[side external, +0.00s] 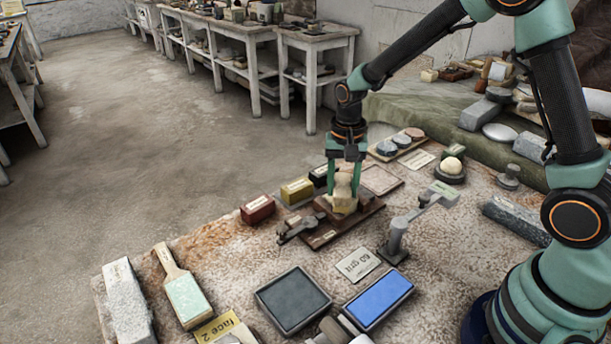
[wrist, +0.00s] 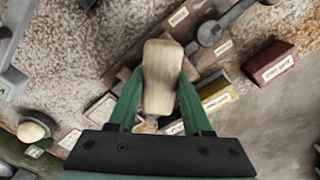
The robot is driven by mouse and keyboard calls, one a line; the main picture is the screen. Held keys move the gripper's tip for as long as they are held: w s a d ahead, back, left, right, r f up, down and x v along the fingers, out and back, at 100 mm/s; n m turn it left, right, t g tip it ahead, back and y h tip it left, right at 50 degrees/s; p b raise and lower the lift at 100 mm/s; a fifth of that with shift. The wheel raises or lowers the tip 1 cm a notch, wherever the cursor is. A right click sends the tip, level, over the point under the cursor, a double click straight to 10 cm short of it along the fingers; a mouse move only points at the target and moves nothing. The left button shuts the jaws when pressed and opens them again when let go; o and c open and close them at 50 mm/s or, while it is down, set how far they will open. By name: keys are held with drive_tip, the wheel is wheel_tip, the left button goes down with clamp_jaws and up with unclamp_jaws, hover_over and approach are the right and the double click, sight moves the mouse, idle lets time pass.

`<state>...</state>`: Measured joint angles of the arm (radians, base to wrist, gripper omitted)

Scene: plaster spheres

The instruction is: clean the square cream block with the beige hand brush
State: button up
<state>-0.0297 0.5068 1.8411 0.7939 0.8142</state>
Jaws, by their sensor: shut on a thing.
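My gripper (side external: 343,188) is shut on the beige hand brush (side external: 344,181), with one green finger on each side of it. The brush also shows between the fingers in the wrist view (wrist: 161,72), its pale bristles pointing away from the camera. The square cream block (side external: 342,205) sits on a brown wooden board (side external: 320,239), directly below the brush. The brush seems to be at the block's top, but I cannot tell whether they touch. In the wrist view the brush appears to hide the block.
A dark clamp (side external: 297,230) is on the board's left end. A red box (side external: 257,209) and a yellow box (side external: 297,190) stand behind. A grey jointed stand (side external: 397,238) rises at the right. A grey stone (side external: 293,299) and a blue stone (side external: 378,299) lie in front.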

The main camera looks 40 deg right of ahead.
drive_tip(key=shift+s+a, duration=0.8)
drive_tip(key=shift+w+d, duration=1.55)
drive_tip(key=shift+w, duration=0.05)
drive_tip(key=shift+s+a, duration=1.55)
drive_tip(key=shift+s, duration=0.05)
